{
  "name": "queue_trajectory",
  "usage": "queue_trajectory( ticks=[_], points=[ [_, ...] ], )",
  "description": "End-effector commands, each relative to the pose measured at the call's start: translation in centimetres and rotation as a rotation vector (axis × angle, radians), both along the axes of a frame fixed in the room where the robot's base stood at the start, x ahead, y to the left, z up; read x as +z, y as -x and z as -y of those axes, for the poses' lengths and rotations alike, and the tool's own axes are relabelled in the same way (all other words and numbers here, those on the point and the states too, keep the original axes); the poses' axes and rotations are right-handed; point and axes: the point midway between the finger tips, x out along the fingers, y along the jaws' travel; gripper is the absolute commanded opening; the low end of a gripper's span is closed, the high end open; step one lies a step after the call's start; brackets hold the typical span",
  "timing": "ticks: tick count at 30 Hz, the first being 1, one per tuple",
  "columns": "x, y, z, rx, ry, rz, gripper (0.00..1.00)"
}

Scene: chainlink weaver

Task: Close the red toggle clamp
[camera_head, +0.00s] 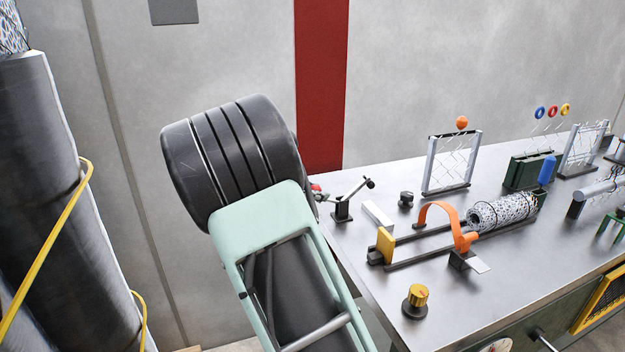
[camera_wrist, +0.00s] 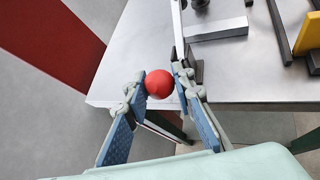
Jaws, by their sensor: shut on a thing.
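My gripper is shut on this knob. In the head view only a bit of red (camera_head: 316,188) shows beside my dark wrist, which hides the fingers. The clamp's lever (camera_wrist: 178,35) runs up from near the right finger in the wrist view.
The metal bench (camera_head: 385,285) holds a grey block (camera_head: 378,214), a dark knob (camera_head: 406,199), a yellow plate (camera_head: 385,244), an orange hoop (camera_head: 437,208) and a mesh roll (camera_head: 502,210) right of the clamp. A yellow-topped knob (camera_head: 418,295) stands near the front edge.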

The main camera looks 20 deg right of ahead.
Motion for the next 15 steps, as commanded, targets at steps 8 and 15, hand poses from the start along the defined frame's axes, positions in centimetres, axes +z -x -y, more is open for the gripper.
queue_trajectory(
  ticks=[8, 15],
  points=[
    [2.6, -0.1, 1.1, 0.000, -0.183, 0.006, 0.00],
    [3.6, -0.1, 2.1, 0.000, -0.335, 0.007, 0.00]
  ],
)
